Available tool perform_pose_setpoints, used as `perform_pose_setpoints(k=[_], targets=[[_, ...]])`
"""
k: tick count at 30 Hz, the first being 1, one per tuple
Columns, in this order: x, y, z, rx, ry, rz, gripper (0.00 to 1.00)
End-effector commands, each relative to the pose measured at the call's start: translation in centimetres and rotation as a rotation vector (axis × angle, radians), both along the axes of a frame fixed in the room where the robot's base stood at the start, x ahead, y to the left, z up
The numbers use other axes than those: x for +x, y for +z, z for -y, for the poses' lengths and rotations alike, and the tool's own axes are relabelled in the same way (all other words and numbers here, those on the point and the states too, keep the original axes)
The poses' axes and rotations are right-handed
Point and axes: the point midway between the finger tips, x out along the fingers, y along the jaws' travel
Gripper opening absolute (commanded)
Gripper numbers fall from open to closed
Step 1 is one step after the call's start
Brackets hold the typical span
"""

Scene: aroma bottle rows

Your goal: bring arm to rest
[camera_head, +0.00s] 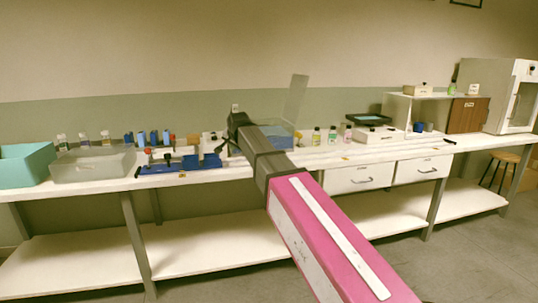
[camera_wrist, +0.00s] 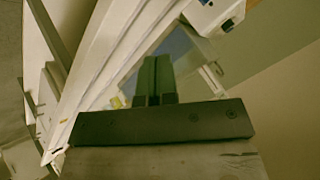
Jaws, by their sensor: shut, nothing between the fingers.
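My arm reaches from the lower right of the head view towards the middle of the workbench (camera_head: 290,163). My gripper (camera_head: 229,141) is at its far end, above the bench top beside the blue rack. In the wrist view my gripper (camera_wrist: 155,62) shows its two dark fingers side by side, shut with nothing between them. A clear box with a bluish inside and a raised lid (camera_head: 298,98) stands behind my arm, which hides part of it. It also seems to show behind the fingers in the wrist view.
A blue rack (camera_head: 178,166) and a grey tray (camera_head: 92,166) stand left of my gripper, with a teal bin (camera_head: 25,164) farther left. Small bottles (camera_head: 332,135) stand right of my arm. A white cabinet (camera_head: 512,95) is at the far right. Floor is open at the lower right.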

Motion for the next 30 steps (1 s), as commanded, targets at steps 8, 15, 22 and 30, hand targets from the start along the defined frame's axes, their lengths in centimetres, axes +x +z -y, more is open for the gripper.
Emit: perform_pose_setpoints(k=[8,15,22,30], targets=[[-1.2,-5.3,4.2,-0.071,0.018,-0.055,0.00],[-3.8,-12.5,10.3,-0.167,0.054,-0.145,0.00],[-9.0,-21.9,18.5,-0.280,0.126,-0.284,0.00],[-17.4,-30.9,26.9,-0.362,0.232,-0.459,0.00]])
